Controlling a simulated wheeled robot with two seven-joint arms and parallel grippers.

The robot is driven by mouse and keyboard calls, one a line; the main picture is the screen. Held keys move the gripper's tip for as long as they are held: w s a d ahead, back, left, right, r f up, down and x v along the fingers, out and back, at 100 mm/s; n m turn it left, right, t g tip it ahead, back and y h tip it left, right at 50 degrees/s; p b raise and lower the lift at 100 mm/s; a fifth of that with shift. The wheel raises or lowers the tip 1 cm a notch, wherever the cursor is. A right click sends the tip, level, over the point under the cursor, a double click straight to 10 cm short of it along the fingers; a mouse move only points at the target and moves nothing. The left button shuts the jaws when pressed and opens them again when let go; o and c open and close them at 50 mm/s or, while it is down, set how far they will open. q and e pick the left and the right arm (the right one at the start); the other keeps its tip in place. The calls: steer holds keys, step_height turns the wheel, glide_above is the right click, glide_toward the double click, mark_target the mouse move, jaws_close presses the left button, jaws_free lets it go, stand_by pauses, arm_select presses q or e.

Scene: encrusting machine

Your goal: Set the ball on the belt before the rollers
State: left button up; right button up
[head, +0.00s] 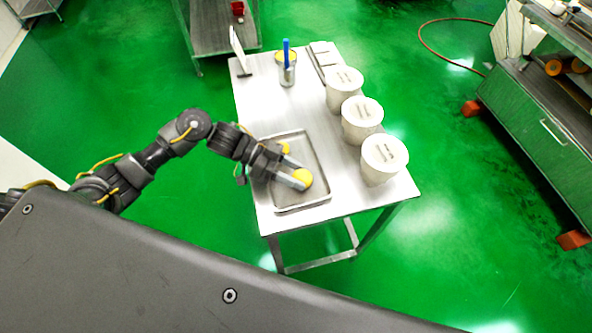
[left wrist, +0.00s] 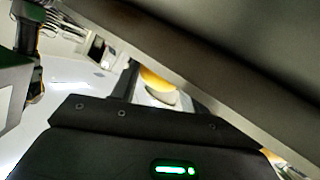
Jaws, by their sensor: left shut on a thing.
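My left gripper (head: 297,175) is over the shallow metal tray (head: 301,207) on the steel table. It is shut on a yellow ball (head: 303,179) at its fingertips. I cannot tell whether this ball still touches the tray. A second yellow ball (head: 285,148) is in the tray behind the gripper, partly hidden by it. In the left wrist view a yellow round thing (left wrist: 156,79) shows only in part behind dark gripper parts. Orange roller-like cylinders (head: 554,68) show on the equipment at the right edge. I cannot make out a belt there. My right gripper is not in view.
Three white lidded tubs (head: 380,172) stand along the table's right side. Green floor lies open between the table and the green-fronted cabinet (head: 545,130).

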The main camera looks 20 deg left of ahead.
arm_select(q)
steer(key=shift+f, duration=0.1)
steer(key=shift+f, duration=0.1)
steer(key=shift+f, duration=0.15)
steer(key=o, duration=1)
